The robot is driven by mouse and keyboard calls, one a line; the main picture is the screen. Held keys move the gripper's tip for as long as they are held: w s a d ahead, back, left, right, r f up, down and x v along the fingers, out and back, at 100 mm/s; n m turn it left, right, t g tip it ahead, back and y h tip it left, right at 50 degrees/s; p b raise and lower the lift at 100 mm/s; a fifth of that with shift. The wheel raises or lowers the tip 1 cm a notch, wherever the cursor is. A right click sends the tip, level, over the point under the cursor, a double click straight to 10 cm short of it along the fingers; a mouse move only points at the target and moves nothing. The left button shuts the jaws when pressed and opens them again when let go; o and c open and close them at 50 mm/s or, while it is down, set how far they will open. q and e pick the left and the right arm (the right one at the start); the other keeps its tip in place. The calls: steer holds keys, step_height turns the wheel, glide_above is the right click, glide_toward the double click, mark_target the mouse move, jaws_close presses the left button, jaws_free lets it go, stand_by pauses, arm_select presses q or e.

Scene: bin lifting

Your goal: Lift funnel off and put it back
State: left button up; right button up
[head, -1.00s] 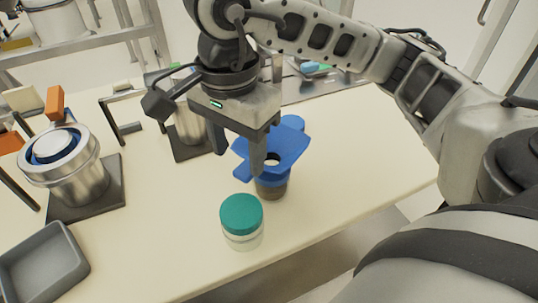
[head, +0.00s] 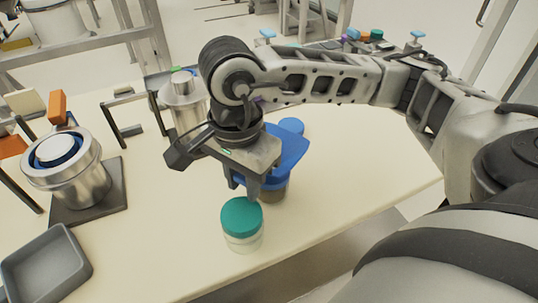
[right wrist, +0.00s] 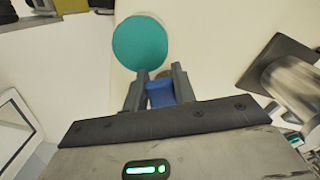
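The blue funnel (head: 287,150) sits on a jar with brownish contents (head: 273,191) near the table's front edge. My right gripper (head: 243,186) is at the funnel's near left side and partly covers it. In the right wrist view, a blue part of the funnel (right wrist: 160,94) fills the gap between the two fingers (right wrist: 160,76). I cannot tell whether the fingers press on it. The funnel's lower part is mostly hidden. My left gripper is not in view.
A jar with a teal lid (head: 242,222) stands close in front of the right gripper. A grey tray (head: 45,265) and a metal container on a dark base (head: 68,175) are at the left. Another metal container (head: 184,105) stands behind. The table's right side is clear.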

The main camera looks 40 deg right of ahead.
stand_by(0.3)
steer(key=shift+r, duration=0.65)
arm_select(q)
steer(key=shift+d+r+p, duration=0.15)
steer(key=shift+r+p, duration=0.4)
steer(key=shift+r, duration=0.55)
arm_select(e)
steer(key=s+a+r, duration=0.3)
steer(key=a+r, duration=0.3)
steer(key=r, duration=0.2)
steer(key=s+a+r, duration=0.3)
steer(key=a+r, duration=0.3)
steer(key=r, duration=0.2)
steer(key=shift+s+a+r, duration=0.15)
steer(key=shift+s+r, duration=0.2)
steer(key=shift+r, duration=0.05)
